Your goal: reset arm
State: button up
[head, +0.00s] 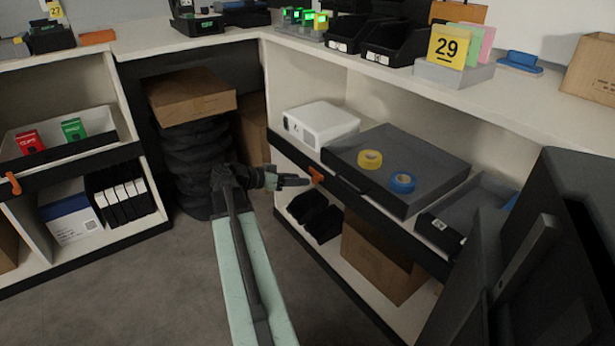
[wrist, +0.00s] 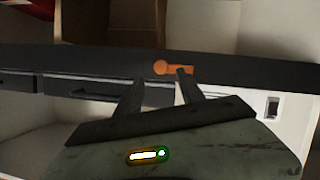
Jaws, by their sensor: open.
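My gripper (head: 293,182) is at the end of my extended arm, in front of the right-hand shelf's dark front edge in the head view. An orange clip (head: 317,175) on that edge is just beyond the fingertips. In the wrist view my gripper (wrist: 160,82) has its two fingers apart with nothing between them. The orange clip (wrist: 174,68) shows close to the right fingertip there; whether they touch I cannot tell.
A grey case (head: 440,155) carrying yellow tape (head: 370,159) and blue tape (head: 403,183) lies right of my gripper. A white box (head: 335,128) stands behind. A carton (head: 190,97) rests on stacked black tyre-like rings (head: 193,160). The floor (head: 150,280) at left is clear.

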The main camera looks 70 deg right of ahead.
jog(key=shift+v, duration=0.95)
jog(key=w+a+r+n+t+h+p, duration=0.1)
jog(key=w+a+r+p, duration=0.1)
jog(key=w+a, duration=0.3)
jog(key=w+a+r+n+t+h+p, duration=0.1)
jog(key=w+a+r+n+t+p, duration=0.1)
jog(key=w, duration=0.5)
jog(key=w+a+f+n+t+y+p, duration=0.1)
jog(key=w+a+n+t+p, duration=0.1)
jog(key=w+a, duration=0.55)
jog(key=w+a+f+n+t+y+p, duration=0.15)
jog(key=w+a, duration=0.35)
jog(key=a, duration=0.6)
jog(key=w+a+f+n+t+y+p, duration=0.1)
jog(key=a+f+n+y+p, duration=0.35)
jog(key=a, duration=1.25)
jog(key=w+a+f+n+t+y, duration=0.1)
jog(key=a+n+y, duration=0.4)
jog(key=a+n, duration=0.9)
jog(key=a+r+m+p, duration=0.1)
jog(key=a+r+p, duration=0.1)
jog(key=r+p, duration=1.7)
jog(key=a+r+m+p, duration=0.1)
jog(key=r+p, duration=1.7)
jog(key=r, duration=0.1)
jog(key=shift+s+a+r+m+p, duration=0.2)
jog(key=shift+a+m+p, duration=0.1)
jog(key=shift+a+p, duration=0.1)
